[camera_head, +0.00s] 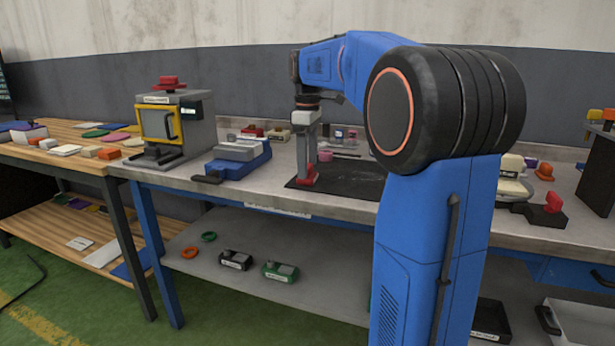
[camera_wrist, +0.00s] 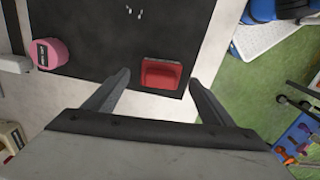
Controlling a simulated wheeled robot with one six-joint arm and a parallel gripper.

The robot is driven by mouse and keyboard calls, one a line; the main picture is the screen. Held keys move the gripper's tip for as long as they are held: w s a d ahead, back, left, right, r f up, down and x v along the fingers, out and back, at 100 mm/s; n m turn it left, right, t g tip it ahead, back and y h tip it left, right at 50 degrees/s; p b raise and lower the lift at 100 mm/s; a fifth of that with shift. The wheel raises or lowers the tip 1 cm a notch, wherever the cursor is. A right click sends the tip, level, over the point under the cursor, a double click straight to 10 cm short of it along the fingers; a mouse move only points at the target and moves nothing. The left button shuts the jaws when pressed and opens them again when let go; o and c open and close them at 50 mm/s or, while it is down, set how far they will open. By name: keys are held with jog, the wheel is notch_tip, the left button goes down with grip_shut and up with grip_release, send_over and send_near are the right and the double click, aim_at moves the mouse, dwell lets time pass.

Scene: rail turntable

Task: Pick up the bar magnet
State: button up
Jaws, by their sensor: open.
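A red block (camera_wrist: 161,74), which appears to be the bar magnet, is at the edge of a black mat (camera_wrist: 100,25) in the wrist view. Small pale marks run along its upper edge. My gripper (camera_wrist: 159,79) is open, with one dark finger to the left of the block and one to the right. Gaps show between the fingers and the block, so it is not held. In the head view, my gripper (camera_head: 308,160) points down at the left part of the mat (camera_head: 345,185). Red shows at its lower end (camera_head: 305,175), and the block's full shape is hidden there.
A pink cylinder (camera_wrist: 48,53) with a dark label stands on the mat, left of the block. A blue vise (camera_head: 238,158) and a yellow-framed machine (camera_head: 172,122) stand left on the bench (camera_head: 225,195). Several small items line the back. The mat's right part is mostly clear.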

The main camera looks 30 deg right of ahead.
jog(key=shift+f, duration=1.35)
jog(key=shift+c, duration=0.4)
jog(key=c, duration=1.2)
notch_tip(320, 180, up, 10)
jog(key=shift+r, duration=0.1)
jog(key=o, duration=0.3)
jog(key=shift+c, duration=0.3)
